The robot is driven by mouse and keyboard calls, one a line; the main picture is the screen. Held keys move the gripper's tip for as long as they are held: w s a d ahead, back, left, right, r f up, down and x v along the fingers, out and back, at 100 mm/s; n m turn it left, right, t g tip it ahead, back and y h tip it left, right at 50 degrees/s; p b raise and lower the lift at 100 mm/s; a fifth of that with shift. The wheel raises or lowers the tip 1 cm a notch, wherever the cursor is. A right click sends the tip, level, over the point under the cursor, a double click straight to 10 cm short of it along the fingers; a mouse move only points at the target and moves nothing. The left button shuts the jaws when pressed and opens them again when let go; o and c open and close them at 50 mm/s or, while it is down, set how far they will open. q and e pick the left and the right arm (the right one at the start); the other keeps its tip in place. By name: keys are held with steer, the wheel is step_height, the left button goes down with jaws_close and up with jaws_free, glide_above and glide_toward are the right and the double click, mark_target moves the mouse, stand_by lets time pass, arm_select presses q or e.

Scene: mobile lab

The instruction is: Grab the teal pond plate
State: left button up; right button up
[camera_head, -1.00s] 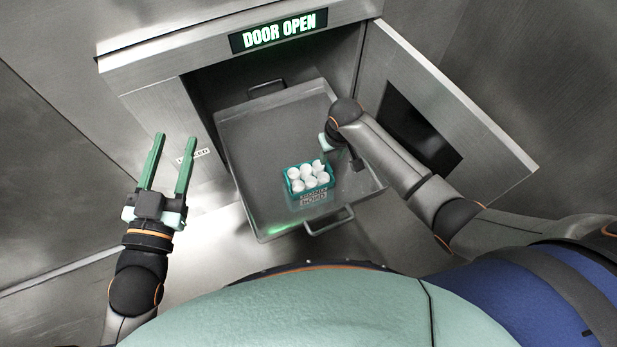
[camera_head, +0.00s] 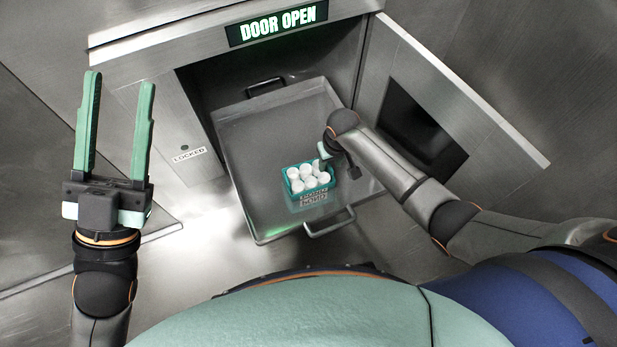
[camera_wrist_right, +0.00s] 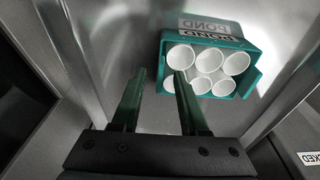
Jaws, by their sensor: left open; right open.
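The teal pond plate (camera_head: 313,189) is a small teal rack labelled POND, holding several white cups. It stands on the pulled-out metal tray (camera_head: 250,160). In the right wrist view the plate (camera_wrist_right: 238,44) is at upper right. My right gripper (camera_head: 325,158) is at the plate's back right edge in the head view. Its fingers (camera_wrist_right: 160,78) are open, and one fingertip overlaps the plate's near side in the wrist view; I cannot tell whether it touches. My left gripper (camera_head: 118,82) is open and empty, well left of the tray.
The tray comes out of a metal chamber under a DOOR OPEN sign (camera_head: 277,23). The opened door (camera_head: 440,100) stands at the right, close to my right arm. A front tray handle (camera_head: 330,222) faces me. A LOCKED label (camera_head: 189,155) is on the left panel.

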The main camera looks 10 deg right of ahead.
steer(key=shift+c, duration=0.4)
jaws_close()
stand_by(0.9)
